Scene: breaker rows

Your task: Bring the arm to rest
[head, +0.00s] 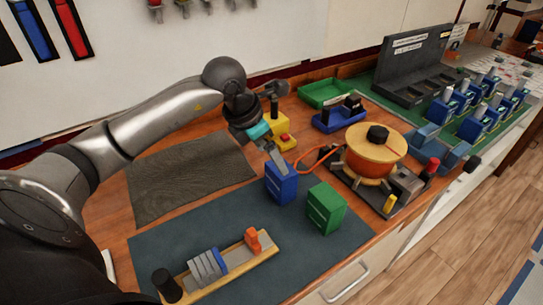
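My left arm reaches in from the left across the bench. Its gripper (276,160) points down, with its fingertips close above and behind the upright blue block (281,184). I cannot tell whether the fingers touch the block or how far apart they are. A green block (325,208) stands upright to the right of the blue one, both on the dark mat (185,244). My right gripper is not in view.
A wooden strip with grey discs and an orange piece (254,241) lies at the front. A round orange-and-tan device (374,152) stands right. Behind are a blue tray (325,122), green tray (322,95) and yellow block (276,129). Several blue units (440,107) line the right.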

